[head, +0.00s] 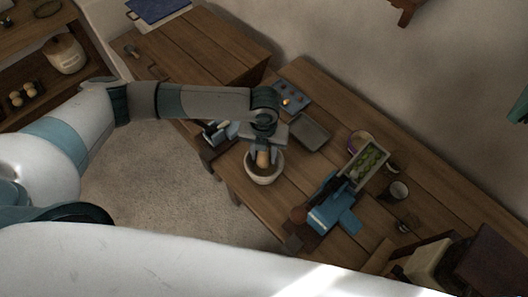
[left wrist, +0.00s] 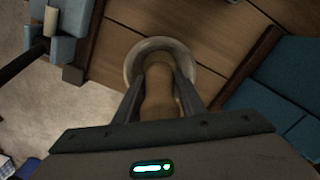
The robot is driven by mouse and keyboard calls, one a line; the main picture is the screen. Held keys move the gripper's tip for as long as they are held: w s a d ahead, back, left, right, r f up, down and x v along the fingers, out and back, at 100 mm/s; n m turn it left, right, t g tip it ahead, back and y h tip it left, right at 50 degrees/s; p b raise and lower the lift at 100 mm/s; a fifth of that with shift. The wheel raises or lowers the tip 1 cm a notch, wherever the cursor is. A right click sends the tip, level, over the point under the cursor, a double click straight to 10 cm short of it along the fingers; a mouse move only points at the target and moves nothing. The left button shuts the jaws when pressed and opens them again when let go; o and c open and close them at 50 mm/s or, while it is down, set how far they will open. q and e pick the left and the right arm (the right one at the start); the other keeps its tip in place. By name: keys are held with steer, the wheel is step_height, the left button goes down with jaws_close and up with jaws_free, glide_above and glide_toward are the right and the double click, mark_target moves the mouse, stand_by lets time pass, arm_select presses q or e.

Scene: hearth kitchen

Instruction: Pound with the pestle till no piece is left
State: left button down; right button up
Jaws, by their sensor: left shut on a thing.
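The pale mortar bowl (head: 265,176) stands on the wooden table, near its left front edge. My left gripper (head: 264,156) is over the bowl, pointing down, shut on the brown wooden pestle (head: 263,160). In the left wrist view the pestle (left wrist: 159,90) sits between the two fingers and reaches down into the bowl (left wrist: 135,62). The pestle and fingers hide most of the bowl's inside, so I cannot tell what pieces are in it. My right gripper is not clearly in view.
A grey tray (head: 309,132) lies just behind the bowl. A crate with green things (head: 367,163) and a dark cup (head: 398,191) stand to the right. A blue object (head: 333,211) lies near the front edge. A plate with small knobs (head: 291,96) is at the back.

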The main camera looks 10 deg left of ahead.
arm_select(q)
steer(key=shift+r, duration=0.15)
steer(key=shift+r+p, duration=0.3)
steer(key=shift+r, duration=3.1)
steer(key=shift+a, duration=0.1)
